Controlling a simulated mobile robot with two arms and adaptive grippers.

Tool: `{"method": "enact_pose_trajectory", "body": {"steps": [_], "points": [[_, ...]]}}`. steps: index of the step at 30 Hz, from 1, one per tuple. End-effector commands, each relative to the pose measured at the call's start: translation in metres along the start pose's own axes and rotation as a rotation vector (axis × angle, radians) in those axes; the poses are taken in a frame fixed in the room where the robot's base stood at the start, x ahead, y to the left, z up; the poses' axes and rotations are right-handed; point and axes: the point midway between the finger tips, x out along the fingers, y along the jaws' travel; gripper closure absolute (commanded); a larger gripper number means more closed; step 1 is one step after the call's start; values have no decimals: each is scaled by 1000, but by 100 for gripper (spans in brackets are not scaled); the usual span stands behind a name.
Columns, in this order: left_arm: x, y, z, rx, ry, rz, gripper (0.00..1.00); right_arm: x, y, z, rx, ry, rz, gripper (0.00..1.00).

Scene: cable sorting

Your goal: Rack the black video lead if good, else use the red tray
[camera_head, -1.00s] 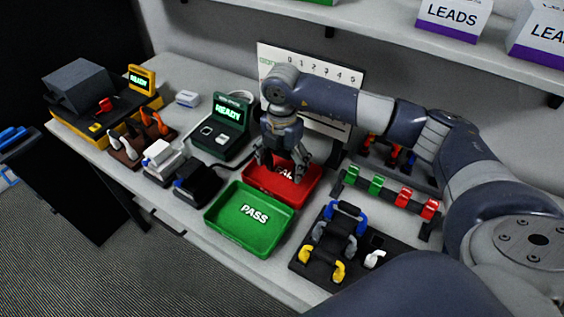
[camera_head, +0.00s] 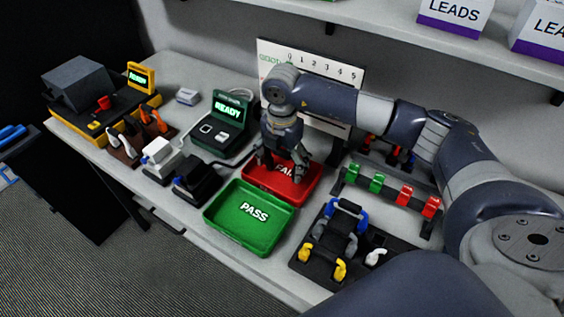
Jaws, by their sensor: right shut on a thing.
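The red tray (camera_head: 260,188), marked FAIL, lies on the bench behind the green PASS tray. A rack (camera_head: 387,189) with green and red clips stands right of the trays. My left gripper is out of view.
The green PASS tray (camera_head: 213,222) is empty. A tester reading READY (camera_head: 226,112) stands behind left, and a yellow-edged station (camera_head: 72,123) is at far left. A dark holder with blue, grey and yellow hooks (camera_head: 382,262) lies front right. A numbered board (camera_head: 345,75) stands behind.

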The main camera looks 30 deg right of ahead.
Motion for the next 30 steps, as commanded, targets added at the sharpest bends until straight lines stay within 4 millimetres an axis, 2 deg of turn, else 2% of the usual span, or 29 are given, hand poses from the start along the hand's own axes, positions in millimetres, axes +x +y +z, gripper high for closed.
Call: {"method": "enact_pose_trajectory", "body": {"steps": [7,8,10,30], "points": [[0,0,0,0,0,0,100,0,0,0,0,0,1,43],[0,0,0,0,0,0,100,0,0,0,0,0,1,14],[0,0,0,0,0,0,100,0,0,0,0,0,1,0],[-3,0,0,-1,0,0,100,-4,0,0,0,0,1,0]]}}
